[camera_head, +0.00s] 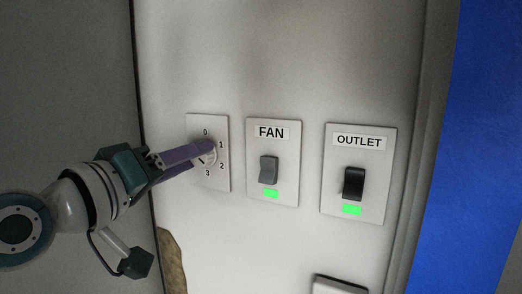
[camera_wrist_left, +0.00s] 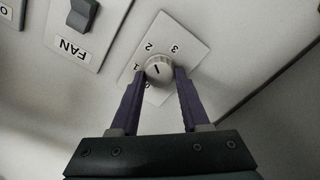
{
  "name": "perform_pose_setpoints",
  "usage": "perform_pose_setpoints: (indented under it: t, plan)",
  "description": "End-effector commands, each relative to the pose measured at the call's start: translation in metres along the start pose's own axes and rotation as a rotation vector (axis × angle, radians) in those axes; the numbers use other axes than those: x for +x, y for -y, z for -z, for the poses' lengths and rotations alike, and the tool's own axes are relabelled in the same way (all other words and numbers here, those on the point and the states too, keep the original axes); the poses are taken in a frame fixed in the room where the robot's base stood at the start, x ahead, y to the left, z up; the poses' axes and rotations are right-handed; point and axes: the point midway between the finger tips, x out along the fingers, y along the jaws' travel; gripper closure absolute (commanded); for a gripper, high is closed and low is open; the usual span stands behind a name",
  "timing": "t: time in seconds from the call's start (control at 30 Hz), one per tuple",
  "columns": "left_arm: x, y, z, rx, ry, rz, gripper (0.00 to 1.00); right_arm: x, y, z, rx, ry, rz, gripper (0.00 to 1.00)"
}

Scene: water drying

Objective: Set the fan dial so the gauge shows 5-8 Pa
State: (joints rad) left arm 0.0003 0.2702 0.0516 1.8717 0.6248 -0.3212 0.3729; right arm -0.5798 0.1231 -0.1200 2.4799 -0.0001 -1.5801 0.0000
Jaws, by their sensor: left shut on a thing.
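The fan dial is a round, light knob (camera_wrist_left: 158,68) on a white plate marked 0 to 3 (camera_head: 193,124). My left gripper (camera_head: 208,150) reaches in from the left with purple fingers. In the left wrist view the gripper (camera_wrist_left: 159,76) has one finger on each side of the knob, shut on it. A short dark mark shows on the knob's face, but I cannot tell which number it points to. The fingers partly hide the knob in the head view. No gauge is in view. My right gripper is not in view.
Right of the dial are a FAN switch (camera_head: 269,170) and an OUTLET switch (camera_head: 354,184), both with lit green lamps. A panel edge runs close left of the dial. A blue surface (camera_head: 485,150) is at far right. A pale box (camera_head: 338,285) shows at the bottom.

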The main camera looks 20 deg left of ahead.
Motion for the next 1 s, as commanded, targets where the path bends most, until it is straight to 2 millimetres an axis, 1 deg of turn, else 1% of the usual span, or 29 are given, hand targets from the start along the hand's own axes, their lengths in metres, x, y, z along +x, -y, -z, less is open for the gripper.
perform_pose_setpoints:
  t: [0.3,0.73,0.77,1.0]
  plan:
    - [0.0,0.0003,0.0003,-0.081,-0.001,0.0,1.0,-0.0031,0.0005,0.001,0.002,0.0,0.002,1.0]
    - [0.0001,0.0005,0.0002,-0.087,-0.001,0.0,1.0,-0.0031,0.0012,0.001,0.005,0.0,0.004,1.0]
    - [0.0001,0.0005,0.0002,-0.087,-0.001,0.0,0.52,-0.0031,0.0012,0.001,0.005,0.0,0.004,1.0]
    - [0.0001,0.0004,0.0001,-0.087,-0.001,0.0,0.25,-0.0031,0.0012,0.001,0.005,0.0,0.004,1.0]
